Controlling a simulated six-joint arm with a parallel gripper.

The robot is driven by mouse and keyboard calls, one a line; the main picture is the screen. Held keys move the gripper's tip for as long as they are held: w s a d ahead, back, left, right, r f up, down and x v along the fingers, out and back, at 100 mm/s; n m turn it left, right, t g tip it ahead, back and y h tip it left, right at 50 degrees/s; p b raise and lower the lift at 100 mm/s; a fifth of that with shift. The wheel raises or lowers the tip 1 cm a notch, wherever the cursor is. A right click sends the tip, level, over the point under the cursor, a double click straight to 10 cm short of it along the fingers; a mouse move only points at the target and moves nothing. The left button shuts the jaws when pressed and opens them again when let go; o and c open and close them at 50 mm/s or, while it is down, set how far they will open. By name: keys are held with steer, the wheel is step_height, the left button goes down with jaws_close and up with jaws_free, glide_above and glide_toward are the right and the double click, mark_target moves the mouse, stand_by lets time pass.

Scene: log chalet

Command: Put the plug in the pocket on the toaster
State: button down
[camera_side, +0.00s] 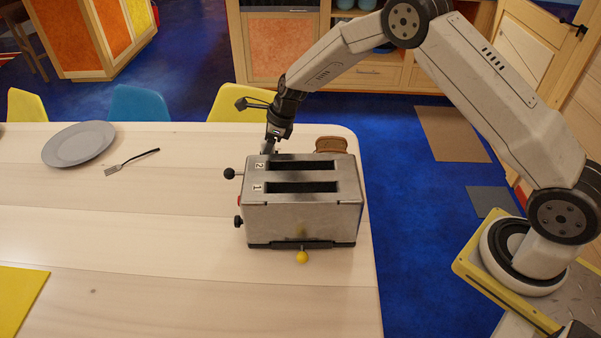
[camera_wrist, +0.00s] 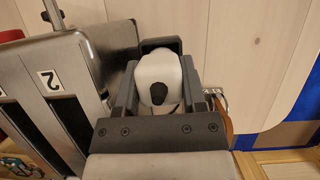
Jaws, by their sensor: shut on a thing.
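The silver toaster (camera_side: 300,215) stands near the right end of the table, with two slots marked 1 and 2. In the wrist view its top and side (camera_wrist: 105,50) fill the left. My gripper (camera_side: 268,147) reaches down behind the toaster's far left part, its fingertips hidden there. In the wrist view my gripper (camera_wrist: 160,72) is shut on the white plug (camera_wrist: 152,70), which has a dark spot on its end. A dark box-like rim, seemingly the pocket (camera_wrist: 160,43), shows just beyond the plug beside the toaster. Whether the plug is inside it I cannot tell.
A brown object (camera_side: 330,145) sits behind the toaster's right part. A shiny metal piece (camera_wrist: 219,97) shows right of my gripper. A grey plate (camera_side: 78,143) and a fork (camera_side: 130,162) lie at left. A yellow mat (camera_side: 18,298) lies front left. The table's middle is clear.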

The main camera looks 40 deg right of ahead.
steer(key=shift+f, duration=0.75)
steer(key=shift+c, duration=0.4)
jaws_free()
steer(key=shift+r, duration=0.15)
steer(key=v, duration=0.7)
steer(key=shift+r, duration=0.25)
steer(key=shift+s+d, duration=0.15)
